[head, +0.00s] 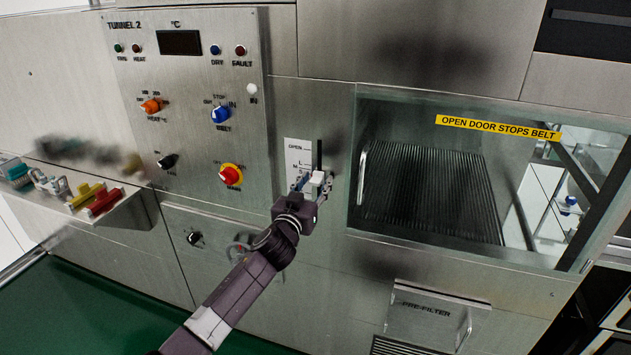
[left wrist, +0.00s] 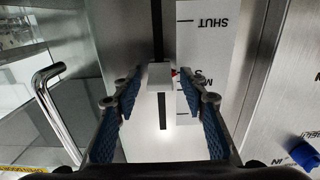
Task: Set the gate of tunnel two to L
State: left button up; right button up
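The gate slider's white knob (head: 318,177) sits in a dark vertical slot beside a white scale plate (head: 297,157) on the tunnel 2 machine. In the left wrist view the knob (left wrist: 159,76) has a small red mark at its side, near the S and M letters; exact alignment is hard to tell. The plate (left wrist: 205,45) reads SHUT upside down there. My left gripper (head: 314,186) is at the slider. Its blue-padded fingers (left wrist: 165,90) are open, one on each side of the knob, with gaps visible. My right gripper is out of view.
The glass door (head: 430,180) with a metal handle (head: 362,172) is just right of the slider. The control panel (head: 190,120) with knobs is to the left. A ledge (head: 110,208) with coloured items is at far left. The pre-filter cover (head: 430,318) is below.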

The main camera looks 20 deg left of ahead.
pick_arm(q)
jog(key=shift+w, duration=0.2)
grip_shut()
dwell(0.3)
